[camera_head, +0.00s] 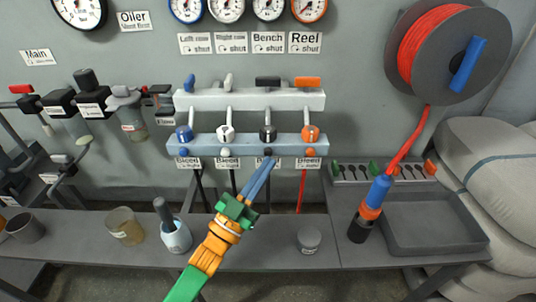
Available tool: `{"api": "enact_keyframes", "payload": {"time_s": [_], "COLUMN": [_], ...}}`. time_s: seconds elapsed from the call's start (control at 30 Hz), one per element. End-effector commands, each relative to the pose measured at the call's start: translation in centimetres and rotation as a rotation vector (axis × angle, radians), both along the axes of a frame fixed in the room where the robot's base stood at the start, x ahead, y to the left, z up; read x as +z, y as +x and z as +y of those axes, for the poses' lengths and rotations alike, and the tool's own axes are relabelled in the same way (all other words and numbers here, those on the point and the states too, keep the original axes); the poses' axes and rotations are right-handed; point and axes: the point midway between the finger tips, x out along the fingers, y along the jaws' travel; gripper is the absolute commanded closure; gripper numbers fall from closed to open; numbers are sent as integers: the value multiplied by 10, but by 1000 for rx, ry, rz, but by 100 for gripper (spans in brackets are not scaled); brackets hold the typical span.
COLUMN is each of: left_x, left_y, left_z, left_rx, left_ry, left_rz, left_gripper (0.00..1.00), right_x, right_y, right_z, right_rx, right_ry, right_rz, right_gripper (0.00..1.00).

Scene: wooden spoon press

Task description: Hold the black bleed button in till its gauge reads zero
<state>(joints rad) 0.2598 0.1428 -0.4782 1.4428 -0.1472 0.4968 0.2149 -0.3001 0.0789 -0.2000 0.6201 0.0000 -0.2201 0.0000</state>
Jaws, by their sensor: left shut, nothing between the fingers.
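The black bleed button (268,152) is a small dark knob under the third column of the valve manifold, above a bleed label that my fingers partly cover. My left gripper (269,162) reaches up from below with its long blue fingers shut and empty. Its tips are at or just below the button; I cannot tell whether they touch it or whether it is pressed in. The gauge above this column (269,7), over the Bench shut label, is cut by the top edge, and its reading is too small to tell. My right gripper is not in view.
Blue (183,154), white (225,153) and orange (309,153) bleed buttons flank the black one. Shut-off levers (268,82) stick out above. A bench (270,257) below holds cups and a grey tray (430,247). A red hose reel (440,50) hangs at right.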

Motion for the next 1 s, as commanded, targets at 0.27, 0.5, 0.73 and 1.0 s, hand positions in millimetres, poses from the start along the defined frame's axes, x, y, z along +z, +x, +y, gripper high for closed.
{"api": "enact_keyframes", "payload": {"time_s": [0.27,0.5,0.73,1.0], "left_x": [0,-1,-1,-1], "left_y": [5,6,8,12], "left_z": [0,0,0,0], "left_rx": [0,0,0,0], "left_ry": [-1,-1,0,-1], "left_rz": [1,1,1,1], "left_gripper": [100,100,100,100], "right_x": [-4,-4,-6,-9], "right_y": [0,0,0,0], "right_z": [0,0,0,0], "right_rx": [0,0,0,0], "right_ry": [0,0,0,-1], "right_rz": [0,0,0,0], "right_gripper": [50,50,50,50]}}
